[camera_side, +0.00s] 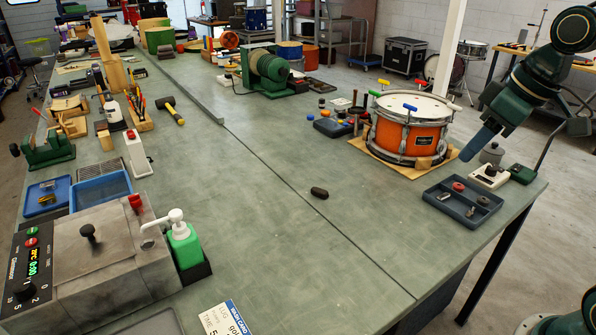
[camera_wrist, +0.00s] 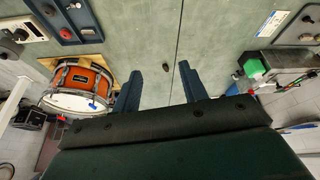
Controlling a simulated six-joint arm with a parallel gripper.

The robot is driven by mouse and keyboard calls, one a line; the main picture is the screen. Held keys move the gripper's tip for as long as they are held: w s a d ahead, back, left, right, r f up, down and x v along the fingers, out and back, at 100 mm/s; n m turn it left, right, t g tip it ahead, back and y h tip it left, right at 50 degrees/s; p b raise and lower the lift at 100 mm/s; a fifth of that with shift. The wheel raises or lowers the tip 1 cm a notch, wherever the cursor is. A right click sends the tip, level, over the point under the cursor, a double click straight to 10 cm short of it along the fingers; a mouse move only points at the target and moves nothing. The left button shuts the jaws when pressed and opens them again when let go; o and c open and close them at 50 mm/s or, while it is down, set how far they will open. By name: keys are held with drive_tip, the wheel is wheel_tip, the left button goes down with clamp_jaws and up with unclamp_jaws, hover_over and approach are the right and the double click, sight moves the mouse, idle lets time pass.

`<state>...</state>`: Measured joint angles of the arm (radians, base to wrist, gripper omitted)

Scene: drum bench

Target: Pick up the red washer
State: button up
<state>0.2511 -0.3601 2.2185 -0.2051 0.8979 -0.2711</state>
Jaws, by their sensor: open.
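A small round red washer (camera_side: 458,186) lies in the back part of a dark blue divided tray (camera_side: 450,214) near the right edge of the bench. In the wrist view it appears as a small red spot (camera_wrist: 66,33) in the tray (camera_wrist: 87,20) at upper left. The washer is outside the fingers, up and left.
An orange drum (camera_side: 408,132) on a wooden board stands beside the tray. A white switch box (camera_side: 490,177) and a grey knobbed pot (camera_side: 492,153) are behind the tray. A small dark oval object (camera_side: 320,193) lies alone mid-bench, with clear surface around it.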

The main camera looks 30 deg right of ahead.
drive_tip(key=w+d+f+n, duration=0.2)
drive_tip(key=w+d, duration=0.5)
drive_tip(key=w, duration=0.1)
drive_tip(key=n+y, duration=0.4)
drive_tip(key=n, duration=0.1)
approach(459, 185)
drive_tip(key=shift+w+a+f, duration=0.1)
drive_tip(key=shift+w+f, duration=0.05)
drive_tip(key=shift+f, duration=0.05)
drive_tip(key=shift+x, duration=1.25)
drive_tip(key=shift+a, duration=0.1)
drive_tip(key=shift+x, duration=2.5)
